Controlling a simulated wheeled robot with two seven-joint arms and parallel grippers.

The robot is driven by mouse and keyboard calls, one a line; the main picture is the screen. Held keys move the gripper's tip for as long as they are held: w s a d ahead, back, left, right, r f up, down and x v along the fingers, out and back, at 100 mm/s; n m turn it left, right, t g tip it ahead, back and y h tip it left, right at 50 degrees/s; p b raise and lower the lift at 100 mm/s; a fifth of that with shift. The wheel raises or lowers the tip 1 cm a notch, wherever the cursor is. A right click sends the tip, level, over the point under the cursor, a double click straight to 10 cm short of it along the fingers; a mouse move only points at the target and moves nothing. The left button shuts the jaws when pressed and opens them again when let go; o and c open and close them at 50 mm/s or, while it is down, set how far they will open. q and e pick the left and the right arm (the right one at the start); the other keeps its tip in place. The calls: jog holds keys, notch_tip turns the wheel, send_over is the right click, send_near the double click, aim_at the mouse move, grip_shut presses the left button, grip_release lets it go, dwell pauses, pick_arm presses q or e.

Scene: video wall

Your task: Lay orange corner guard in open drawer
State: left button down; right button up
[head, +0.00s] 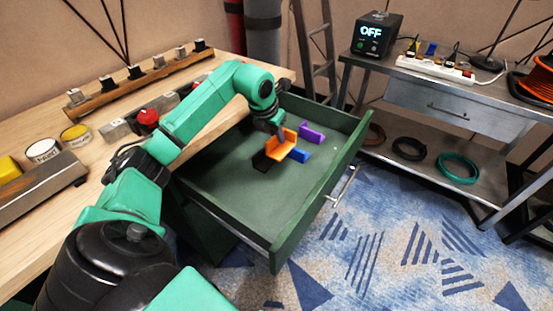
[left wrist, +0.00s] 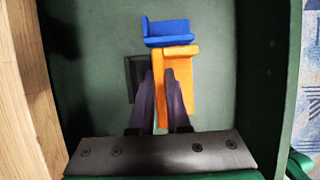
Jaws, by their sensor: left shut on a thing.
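The orange corner guard (head: 282,148) is an L-shaped piece at the fingertips of my left gripper (head: 276,132). The gripper is shut on it, inside the open green drawer (head: 235,200). In the left wrist view the orange guard (left wrist: 190,90) shows between and to the right of the dark fingers (left wrist: 160,80). I cannot tell whether its underside touches the drawer floor. A blue corner guard (head: 299,155) lies close by, also in the left wrist view (left wrist: 167,33). A purple one (head: 312,134) and a black one (head: 262,162) lie in the drawer too. My right gripper is out of view.
The drawer's near part is bare. Its front wall with a handle (head: 342,187) faces the carpet. The wooden bench top (head: 40,220) is at left, with a red knob (head: 148,117). A metal shelf unit (head: 450,110) stands at right.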

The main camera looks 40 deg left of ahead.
aim_at(277, 148)
pick_arm(q)
notch_tip(277, 148, down, 3)
jog(key=shift+w+f, duration=0.1)
jog(key=shift+f, duration=0.95)
notch_tip(277, 148, down, 4)
jog(key=shift+f, duration=0.2)
jog(key=c, duration=0.9)
grip_release()
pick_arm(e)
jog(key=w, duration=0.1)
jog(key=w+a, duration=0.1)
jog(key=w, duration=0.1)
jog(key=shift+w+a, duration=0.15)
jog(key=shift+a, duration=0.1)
